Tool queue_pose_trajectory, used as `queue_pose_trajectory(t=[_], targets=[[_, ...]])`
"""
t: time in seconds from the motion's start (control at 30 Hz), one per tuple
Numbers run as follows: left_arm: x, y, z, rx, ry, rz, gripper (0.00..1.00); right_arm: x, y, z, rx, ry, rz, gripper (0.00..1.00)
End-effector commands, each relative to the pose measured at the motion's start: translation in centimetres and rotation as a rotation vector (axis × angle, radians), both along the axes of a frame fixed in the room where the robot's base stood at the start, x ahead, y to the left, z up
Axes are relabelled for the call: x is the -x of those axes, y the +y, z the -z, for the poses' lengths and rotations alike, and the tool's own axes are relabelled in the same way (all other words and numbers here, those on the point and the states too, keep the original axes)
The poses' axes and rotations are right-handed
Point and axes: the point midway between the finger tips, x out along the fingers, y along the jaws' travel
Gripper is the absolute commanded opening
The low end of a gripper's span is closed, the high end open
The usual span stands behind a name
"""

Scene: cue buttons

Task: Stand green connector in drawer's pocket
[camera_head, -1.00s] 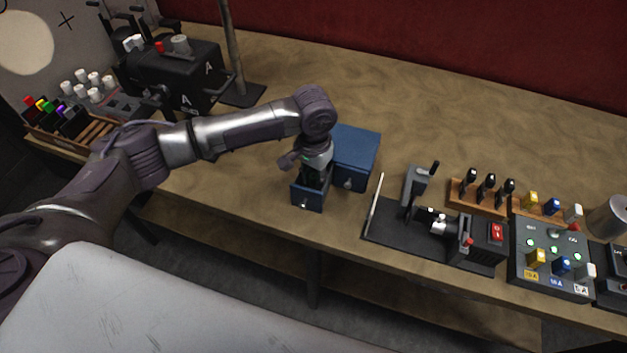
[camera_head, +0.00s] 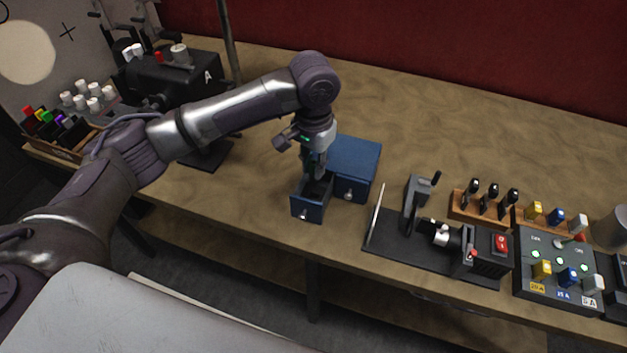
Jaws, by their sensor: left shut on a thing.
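A small blue cabinet (camera_head: 357,157) stands near the front edge of the bench. Its drawer (camera_head: 308,210) is pulled out towards the front, with a round knob and a dark inside. My left gripper (camera_head: 315,172) points down over the open drawer, its fingertips near the drawer's rear part. It is shut on a small dark piece, taken as the green connector, which the fingers mostly hide. The drawer's pocket cannot be made out under the gripper. A green-topped piece (camera_head: 46,116) also shows in the wooden rack at the far left. My right gripper is not in view.
The wooden rack (camera_head: 75,154) and a black machine (camera_head: 180,85) stand at the left. A black fixture plate (camera_head: 395,243) with a lever lies right of the cabinet, then a button panel (camera_head: 560,262). The bench behind the cabinet is clear.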

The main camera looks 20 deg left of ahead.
Motion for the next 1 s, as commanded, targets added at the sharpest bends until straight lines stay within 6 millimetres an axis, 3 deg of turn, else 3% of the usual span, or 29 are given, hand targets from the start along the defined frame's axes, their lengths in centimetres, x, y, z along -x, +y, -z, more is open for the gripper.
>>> queue_pose_trajectory(t=[0.2, 0.53, 0.8, 1.0], targets=[[0.0, 0.0, -1.8, 0.000, 0.000, -0.001, 0.00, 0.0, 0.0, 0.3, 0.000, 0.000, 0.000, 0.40], [0.0, 0.0, -2.0, 0.001, 0.001, 0.013, 0.00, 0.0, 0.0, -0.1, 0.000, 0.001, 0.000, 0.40], [-0.1, -0.1, -1.1, 0.002, 0.006, 0.297, 0.00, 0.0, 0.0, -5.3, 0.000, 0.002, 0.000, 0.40], [0.0, 0.0, 0.6, 0.001, 0.003, 0.489, 0.00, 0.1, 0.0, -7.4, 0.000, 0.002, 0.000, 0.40]])
